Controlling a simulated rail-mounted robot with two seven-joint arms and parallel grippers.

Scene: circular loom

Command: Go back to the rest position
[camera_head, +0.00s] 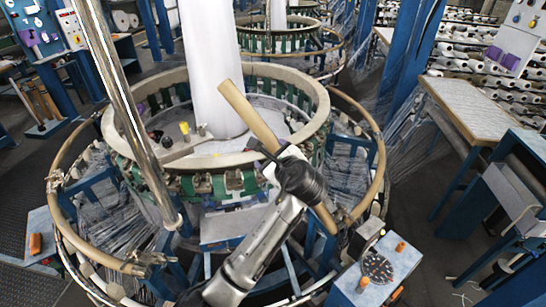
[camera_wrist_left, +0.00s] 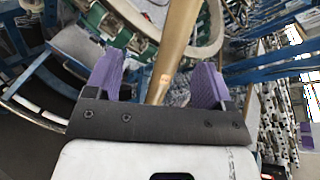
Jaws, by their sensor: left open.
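My left arm enters the head view from the bottom centre. Its dark wrist end (camera_head: 302,180) is over the front right of the round loom (camera_head: 315,95). In the left wrist view, the purple fingers of my left gripper (camera_wrist_left: 156,66) are spread wide. A tan tube (camera_wrist_left: 174,45) shows in the gap between them, running away from the camera; contact with the fingers cannot be made out. In the head view the tan tube (camera_head: 248,112) slants across the loom behind my wrist, which hides its middle. My right gripper is not in view.
A silver pole (camera_head: 125,100) stands at the left of the loom. A blue-framed side table (camera_head: 375,270) with a round dark disc and orange pieces is at the lower right. A blue-framed bench (camera_head: 475,105) and bobbin racks stand farther right. Grey floor (camera_head: 420,215) lies between.

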